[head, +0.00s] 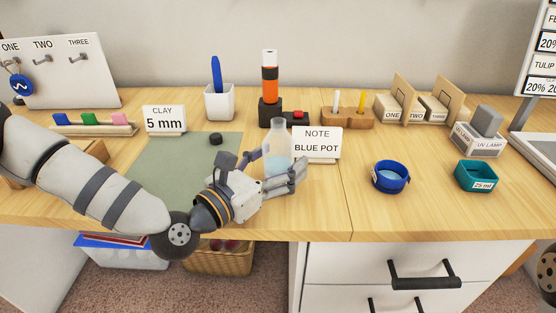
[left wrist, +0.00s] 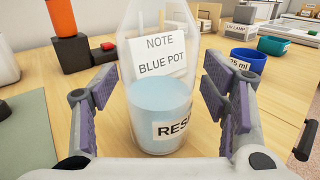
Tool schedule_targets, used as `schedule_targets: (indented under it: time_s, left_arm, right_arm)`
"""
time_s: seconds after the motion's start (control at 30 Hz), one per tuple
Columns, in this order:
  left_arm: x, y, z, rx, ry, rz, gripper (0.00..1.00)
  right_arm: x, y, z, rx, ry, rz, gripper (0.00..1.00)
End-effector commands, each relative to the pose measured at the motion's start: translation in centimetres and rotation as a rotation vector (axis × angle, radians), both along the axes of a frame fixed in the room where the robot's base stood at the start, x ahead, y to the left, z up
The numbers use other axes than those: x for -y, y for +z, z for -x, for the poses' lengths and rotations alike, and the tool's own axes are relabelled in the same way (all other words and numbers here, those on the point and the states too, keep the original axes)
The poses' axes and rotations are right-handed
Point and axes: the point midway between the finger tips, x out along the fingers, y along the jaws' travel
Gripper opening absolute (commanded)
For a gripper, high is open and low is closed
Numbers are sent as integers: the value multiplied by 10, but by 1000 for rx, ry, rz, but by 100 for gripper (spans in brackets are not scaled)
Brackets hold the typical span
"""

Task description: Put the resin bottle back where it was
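The resin bottle (head: 277,160), clear with pale blue liquid in its lower part, stands upright on the wooden table in front of the note card. In the left wrist view the bottle (left wrist: 158,115) carries a label starting "RES". My left gripper (head: 284,177) is low at the bottle, its fingers on either side. In the left wrist view the fingers (left wrist: 160,104) are spread, with gaps visible beside the bottle's lower part. The note card (head: 317,142) reads "NOTE BLUE POT". The blue pot (head: 403,184) holds pale blue liquid. My right gripper is not in view.
A teal 25 ml tray (head: 476,176) sits right of the blue pot. A green mat (head: 165,165) lies on the left under my arm. Bare table lies around the pot.

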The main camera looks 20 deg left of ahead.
Motion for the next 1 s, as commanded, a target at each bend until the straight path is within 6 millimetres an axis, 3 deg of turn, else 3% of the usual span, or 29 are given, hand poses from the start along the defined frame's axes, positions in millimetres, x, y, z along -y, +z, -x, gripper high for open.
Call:
schedule_targets:
  time_s: [0.23, 0.7, 1.0]
  left_arm:
    - [-1, 6, 2, 2, 1, 0, 67]
    - [-43, 4, 98, 0, 4, 1, 67]
    - [-46, 3, 111, 1, 0, -1, 67]
  right_arm:
    - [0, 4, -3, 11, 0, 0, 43]
    - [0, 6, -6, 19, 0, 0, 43]
    - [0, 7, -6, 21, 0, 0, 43]
